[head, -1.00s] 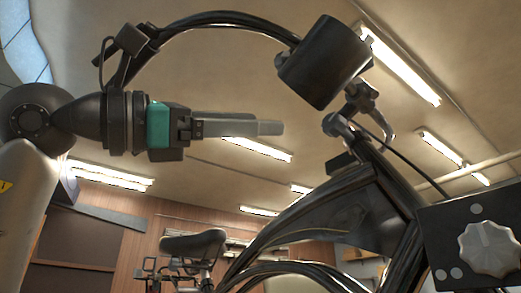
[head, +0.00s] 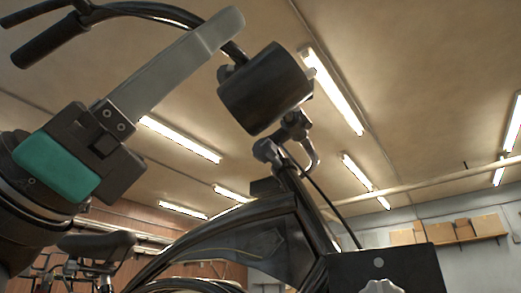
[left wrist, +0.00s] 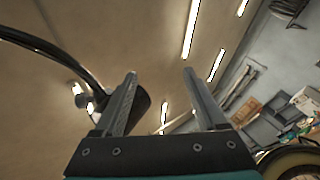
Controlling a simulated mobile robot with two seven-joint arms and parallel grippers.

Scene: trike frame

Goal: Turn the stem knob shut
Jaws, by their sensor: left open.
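A pale fluted knob (head: 380,287) sits on a black panel (head: 400,262) at the bottom right of the head view; its lower part is cut off by the picture edge. The trike's black frame (head: 265,240) rises to a stem with metal clamps (head: 290,140) beneath a black cylinder (head: 265,88). My left gripper (head: 230,25) points up and right, well above and left of the knob, and overlaps the handlebar in the picture. In the left wrist view its two fingers (left wrist: 159,75) are apart with nothing between them. My right gripper is not in view.
The curved handlebar (head: 150,10) with dark grips runs behind my left gripper. A saddle (head: 97,245) is at the lower left. A thin cable (head: 335,210) hangs beside the stem. Shelves with boxes (head: 455,232) are on the far wall. The space above the panel looks clear.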

